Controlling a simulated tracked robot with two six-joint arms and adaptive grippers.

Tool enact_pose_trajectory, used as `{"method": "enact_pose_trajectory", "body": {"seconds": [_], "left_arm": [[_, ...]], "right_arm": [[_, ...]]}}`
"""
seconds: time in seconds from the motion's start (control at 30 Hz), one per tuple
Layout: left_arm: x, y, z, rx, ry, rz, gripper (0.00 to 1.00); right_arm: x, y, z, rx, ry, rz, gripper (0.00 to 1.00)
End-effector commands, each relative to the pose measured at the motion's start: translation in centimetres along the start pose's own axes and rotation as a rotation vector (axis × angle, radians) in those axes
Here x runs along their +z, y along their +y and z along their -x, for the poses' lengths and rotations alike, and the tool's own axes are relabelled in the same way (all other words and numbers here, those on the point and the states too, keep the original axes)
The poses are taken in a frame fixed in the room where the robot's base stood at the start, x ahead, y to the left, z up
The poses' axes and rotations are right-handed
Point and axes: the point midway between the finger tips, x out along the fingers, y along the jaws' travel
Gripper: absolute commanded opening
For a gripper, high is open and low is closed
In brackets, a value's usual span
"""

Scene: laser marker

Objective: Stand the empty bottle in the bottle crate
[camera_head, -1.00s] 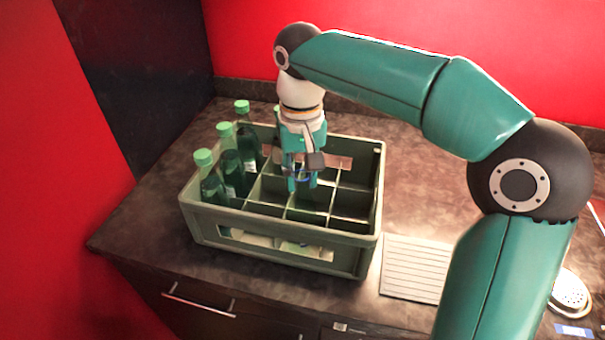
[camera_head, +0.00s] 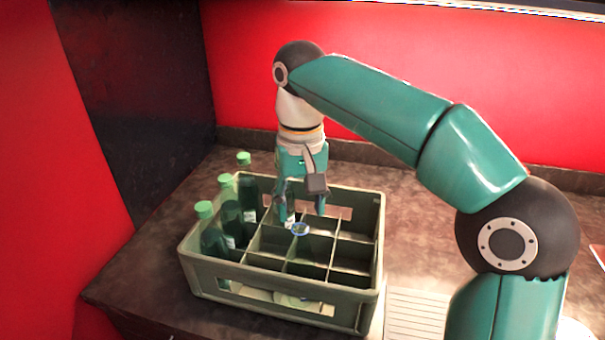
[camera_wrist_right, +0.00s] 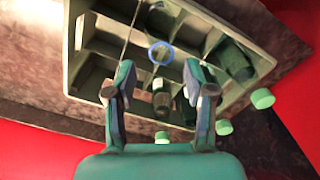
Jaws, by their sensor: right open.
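The green bottle crate (camera_head: 345,302) stands on the dark counter, divided into cells. Bottles with green caps stand upright in its left column: front (camera_head: 212,240), middle (camera_head: 230,215) and back (camera_head: 249,195).
A pale ribbed mat (camera_head: 415,312) lies right of the crate. The counter (camera_head: 420,240) behind it is clear. Red walls and a dark panel (camera_head: 140,110) bound the counter at the back and left. Several right-hand crate cells look empty.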

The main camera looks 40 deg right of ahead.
Motion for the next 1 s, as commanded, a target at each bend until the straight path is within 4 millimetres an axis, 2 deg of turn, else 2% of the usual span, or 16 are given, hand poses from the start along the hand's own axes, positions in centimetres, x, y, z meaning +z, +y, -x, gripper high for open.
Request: {"method": "enact_pose_trajectory", "body": {"seconds": [0.03, 0.1, 0.33, 1.0], "left_arm": [[0.0, 0.1, 0.4, 0.0, 0.0, 0.0, 0.57], [0.0, 0.3, 0.7, 0.0, 0.0, 0.0, 0.57], [0.0, 0.5, 1.4, 0.0, 0.0, 0.0, 0.57], [0.0, 0.5, 1.5, 0.0, 0.0, 0.0, 0.57]], "right_arm": [[-0.1, -0.1, 1.3, -0.002, 0.003, 0.001, 0.54], [-0.1, -0.1, 2.8, -0.002, 0.004, 0.001, 0.54], [0.0, 0.0, 5.7, -0.001, 0.001, 0.0, 0.54], [0.0, 0.1, 6.2, 0.0, 0.0, -0.001, 0.54]]}}
